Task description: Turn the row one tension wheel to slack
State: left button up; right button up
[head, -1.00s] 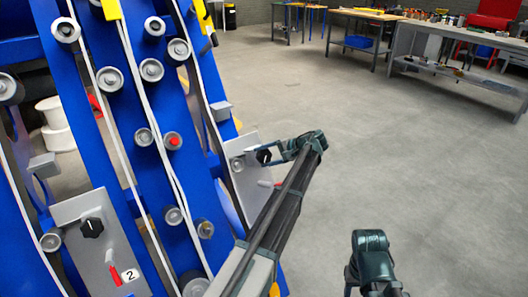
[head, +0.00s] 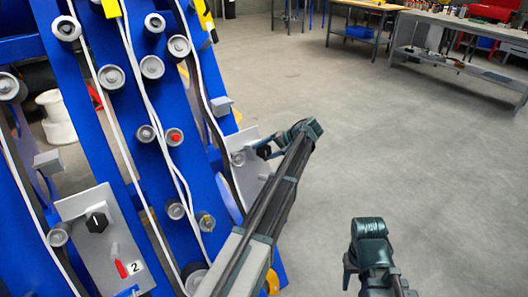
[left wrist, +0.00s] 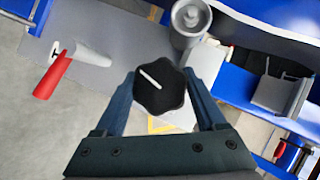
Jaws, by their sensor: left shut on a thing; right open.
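The row one tension wheel is a black lobed knob (head: 264,152) on the grey plate at the right side of the blue chassis. In the left wrist view the knob (left wrist: 158,98) has a white pointer line slanting from upper left to lower right. My left gripper (head: 270,149) is shut on this wheel, with one finger on each side, as the left wrist view also shows (left wrist: 160,92). My right gripper (head: 349,270) is open and apart from the chassis, low in the head view; its fingers are hard to make out.
A red-handled lever (left wrist: 55,70) sits on the same plate. Another plate, labelled 2 (head: 136,267), carries a similar black knob (head: 97,222) and red lever. Grey rollers and white belts line the blue chassis (head: 85,130). Open floor (head: 410,160) lies right; benches stand behind.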

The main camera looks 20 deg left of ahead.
pick_arm(q)
jog(key=o, duration=1.3)
jog(key=p+v, duration=0.8)
jog(key=v, duration=0.5)
jog(key=shift+d+r+p, duration=0.25)
jog(key=shift+d+p, duration=0.05)
jog(key=shift+p, duration=0.1)
